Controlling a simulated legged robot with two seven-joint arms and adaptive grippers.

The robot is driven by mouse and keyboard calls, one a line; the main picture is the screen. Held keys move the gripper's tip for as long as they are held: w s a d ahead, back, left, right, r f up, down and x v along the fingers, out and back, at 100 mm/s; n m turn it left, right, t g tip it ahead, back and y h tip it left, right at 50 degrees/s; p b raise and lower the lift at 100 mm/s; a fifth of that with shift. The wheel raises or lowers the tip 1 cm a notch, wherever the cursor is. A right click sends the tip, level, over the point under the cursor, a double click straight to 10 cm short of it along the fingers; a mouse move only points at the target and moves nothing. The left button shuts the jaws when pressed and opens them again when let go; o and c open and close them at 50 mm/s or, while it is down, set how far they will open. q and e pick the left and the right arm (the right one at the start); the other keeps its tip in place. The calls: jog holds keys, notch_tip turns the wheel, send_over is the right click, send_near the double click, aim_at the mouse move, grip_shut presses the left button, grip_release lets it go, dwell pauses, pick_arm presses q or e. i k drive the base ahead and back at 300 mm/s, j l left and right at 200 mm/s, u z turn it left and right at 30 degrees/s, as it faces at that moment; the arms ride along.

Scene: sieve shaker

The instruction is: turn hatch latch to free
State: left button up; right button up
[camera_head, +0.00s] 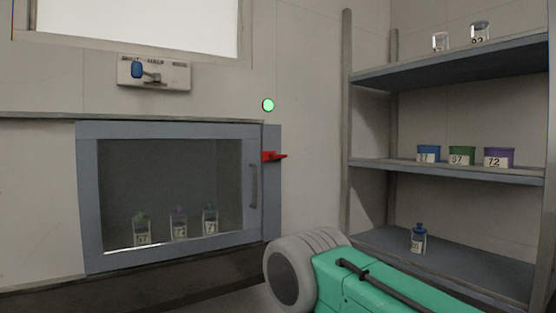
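The hatch (88,205) is a blue-grey framed door with a dark window, set in the wall at the left. Its vertical handle (253,186) is on the right side of the door. Neither of my grippers can be seen in the head view.
A round green light (268,105) is above the latch. A panel with a blue-knobbed lever (137,69) is on the wall. A green case-like body with grey rounded end (345,280) fills the lower front. A shelf rack (450,174) with labelled containers and a bottle (418,240) stands right.

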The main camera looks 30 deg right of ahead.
aim_at(265, 155)
jog(key=l+z, duration=0.1)
jog(key=z, duration=0.65)
jog(key=i+j, duration=0.05)
